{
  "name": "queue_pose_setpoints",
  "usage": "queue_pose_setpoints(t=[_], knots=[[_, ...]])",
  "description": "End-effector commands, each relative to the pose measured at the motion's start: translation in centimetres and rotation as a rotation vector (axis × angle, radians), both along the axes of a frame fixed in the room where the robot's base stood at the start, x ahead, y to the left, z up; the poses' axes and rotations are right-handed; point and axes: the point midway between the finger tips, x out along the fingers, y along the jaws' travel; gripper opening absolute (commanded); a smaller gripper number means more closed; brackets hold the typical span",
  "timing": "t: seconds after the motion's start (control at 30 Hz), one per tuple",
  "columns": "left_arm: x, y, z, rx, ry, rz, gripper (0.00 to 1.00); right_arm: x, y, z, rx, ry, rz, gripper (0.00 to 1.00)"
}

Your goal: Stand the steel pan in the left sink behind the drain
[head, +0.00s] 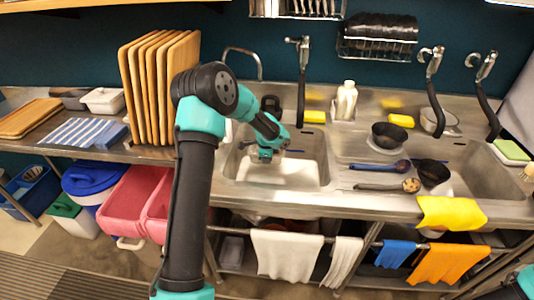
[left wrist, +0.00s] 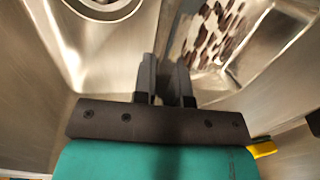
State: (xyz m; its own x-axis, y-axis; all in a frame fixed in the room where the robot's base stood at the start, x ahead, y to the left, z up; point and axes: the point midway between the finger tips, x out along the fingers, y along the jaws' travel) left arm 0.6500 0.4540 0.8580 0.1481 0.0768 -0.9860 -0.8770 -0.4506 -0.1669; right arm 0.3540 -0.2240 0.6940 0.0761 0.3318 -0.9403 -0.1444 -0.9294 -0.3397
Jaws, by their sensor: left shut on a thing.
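My left gripper (head: 265,154) reaches down into the left sink (head: 325,165). In the left wrist view its fingers (left wrist: 166,76) are shut on the near wall of the steel pan (left wrist: 262,45), whose inside shows dark brown patches. The drain (left wrist: 98,6) is at the top left of that view, to the left of the pan and apart from it. The pan's lower part is cut off, and I cannot tell whether it rests on the sink floor. In the head view I cannot make out the pan clearly. My right gripper is not in view.
A black faucet hose (head: 301,98) hangs behind the left sink. A yellow sponge (head: 315,117) and a white bottle (head: 346,100) stand on the back ledge. Wooden boards (head: 157,85) stand left of the sink. Dark bowls and ladles lie to the right.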

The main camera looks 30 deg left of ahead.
Motion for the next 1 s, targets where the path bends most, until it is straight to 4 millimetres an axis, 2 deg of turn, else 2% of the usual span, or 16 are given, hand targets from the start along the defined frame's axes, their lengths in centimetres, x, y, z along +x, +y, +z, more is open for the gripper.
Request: queue_pose_setpoints(t=[0.33, 1.0], knots=[[0.0, 0.0, -3.2, 0.000, -0.001, 0.000, 0.00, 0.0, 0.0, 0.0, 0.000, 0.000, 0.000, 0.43], [2.1, -4.0, -7.6, 0.000, -0.001, -0.002, 0.00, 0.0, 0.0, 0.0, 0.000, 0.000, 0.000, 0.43]])
